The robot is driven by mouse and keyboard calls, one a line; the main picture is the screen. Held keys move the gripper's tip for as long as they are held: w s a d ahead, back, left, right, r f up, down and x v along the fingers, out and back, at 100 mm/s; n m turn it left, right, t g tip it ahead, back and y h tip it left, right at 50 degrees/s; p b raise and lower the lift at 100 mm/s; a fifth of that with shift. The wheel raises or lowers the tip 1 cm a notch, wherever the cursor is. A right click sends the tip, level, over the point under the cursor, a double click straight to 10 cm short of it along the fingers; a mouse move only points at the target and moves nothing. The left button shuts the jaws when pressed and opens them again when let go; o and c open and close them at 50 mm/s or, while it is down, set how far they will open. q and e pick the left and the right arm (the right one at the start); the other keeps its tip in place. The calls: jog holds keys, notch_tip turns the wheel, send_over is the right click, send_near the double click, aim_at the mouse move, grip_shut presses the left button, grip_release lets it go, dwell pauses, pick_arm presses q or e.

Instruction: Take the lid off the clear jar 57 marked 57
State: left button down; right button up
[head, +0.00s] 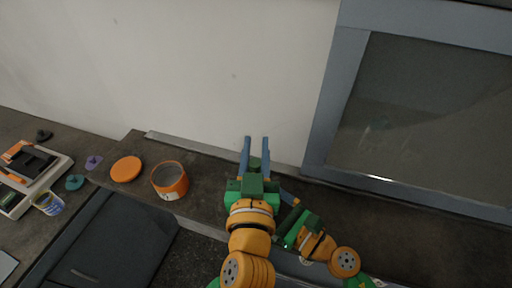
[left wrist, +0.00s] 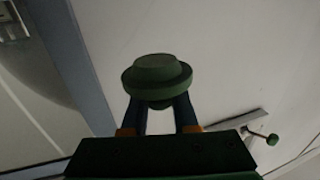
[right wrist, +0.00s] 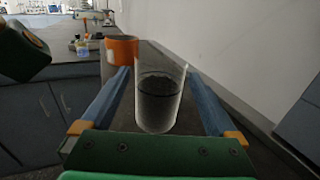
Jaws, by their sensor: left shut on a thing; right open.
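My left gripper (head: 256,140) is shut on a green knobbed lid (left wrist: 157,75), held up in front of the white wall in the left wrist view. In the head view a little of the lid (head: 254,162) shows between the fingers. A clear jar (right wrist: 158,105) stands upright and uncovered in the right wrist view, with dark grainy contents. No number is readable on it. My right gripper (right wrist: 158,100) is open, with one finger on each side of the jar. In the head view I cannot make out the jar; my left gripper covers that area.
An open orange jar (head: 170,192) and an orange lid (head: 126,169) are on the dark counter to the left. A grey-framed glass panel (head: 420,120) stands at the right.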

jog(key=b+v, duration=0.3)
jog(key=v, duration=0.2)
jog(key=b+v, duration=0.2)
jog(key=v, duration=0.3)
jog(key=shift+s+d+f+b, duration=0.25)
jog(key=shift+s+b, duration=0.05)
jog(key=shift+b, duration=0.1)
jog(key=shift+s+d+r, duration=0.25)
jog(key=shift+s+d, duration=0.2)
jog(key=shift+r, duration=0.15)
